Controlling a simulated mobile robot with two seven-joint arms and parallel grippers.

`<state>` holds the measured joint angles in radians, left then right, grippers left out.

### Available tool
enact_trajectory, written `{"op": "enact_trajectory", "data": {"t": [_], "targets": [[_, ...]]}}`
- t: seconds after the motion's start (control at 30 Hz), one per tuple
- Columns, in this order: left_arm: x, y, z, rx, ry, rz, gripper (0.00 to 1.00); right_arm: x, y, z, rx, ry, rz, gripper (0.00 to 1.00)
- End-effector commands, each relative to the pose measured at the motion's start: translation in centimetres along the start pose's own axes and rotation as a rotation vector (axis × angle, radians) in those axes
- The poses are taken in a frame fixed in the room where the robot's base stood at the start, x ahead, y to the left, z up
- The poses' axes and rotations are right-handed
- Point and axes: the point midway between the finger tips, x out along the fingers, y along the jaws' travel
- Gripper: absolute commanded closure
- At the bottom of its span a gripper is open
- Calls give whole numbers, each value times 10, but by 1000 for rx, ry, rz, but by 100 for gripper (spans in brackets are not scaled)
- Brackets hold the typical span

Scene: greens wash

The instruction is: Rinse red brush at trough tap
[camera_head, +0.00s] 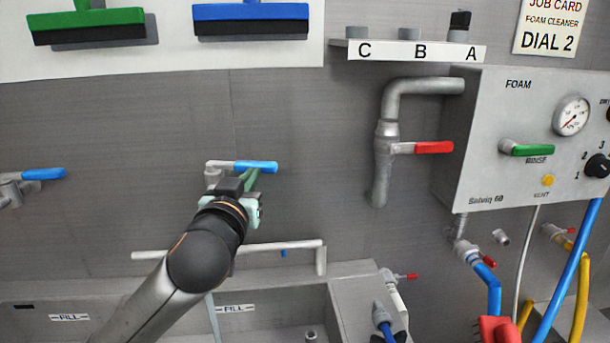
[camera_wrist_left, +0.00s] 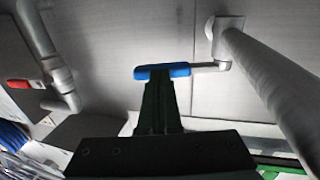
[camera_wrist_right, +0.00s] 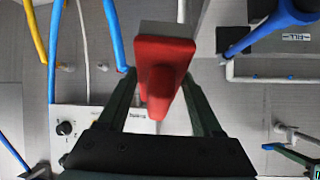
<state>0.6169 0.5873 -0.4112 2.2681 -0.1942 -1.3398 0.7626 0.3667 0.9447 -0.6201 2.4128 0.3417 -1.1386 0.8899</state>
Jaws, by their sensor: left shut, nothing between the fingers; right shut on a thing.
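The red brush (camera_wrist_right: 155,55) is between the fingers of my right gripper (camera_wrist_right: 158,80), which is shut on it. Its red part also shows at the bottom right of the head view (camera_head: 497,330). My left gripper (camera_head: 252,182) is shut and empty at the blue tap handle (camera_head: 258,167) on the wall. In the left wrist view its fingertips (camera_wrist_left: 163,76) meet the blue handle (camera_wrist_left: 150,72), seemingly touching it. The trough (camera_head: 365,292) runs below, partly hidden by my left arm. A pale vertical streak shows beside that arm; I cannot tell whether it is water.
A white pipe (camera_head: 290,245) runs above the trough. A foam panel (camera_head: 485,150) and a red-handled valve (camera_head: 434,148) are to the right. Blue hose (camera_head: 572,270) and yellow hose (camera_head: 583,290) hang there. Another blue handle (camera_head: 44,174) is far left. Squeegees (camera_head: 88,22) hang above.

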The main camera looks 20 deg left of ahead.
Motion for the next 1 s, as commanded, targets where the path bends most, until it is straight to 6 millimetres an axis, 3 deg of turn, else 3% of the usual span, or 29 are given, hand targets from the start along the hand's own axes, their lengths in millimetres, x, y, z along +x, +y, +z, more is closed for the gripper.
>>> {"op": "enact_trajectory", "data": {"t": [0.27,0.6,1.0], "targets": [[2,1,0,-1,0,1,100,-1,0,-1,0,2,0,66],[25,9,0,-2,-1,0,100,-5,-1,-9,0,1,0,66],[26,8,-1,1,3,-1,100,-5,-1,-8,0,2,0,66]]}}
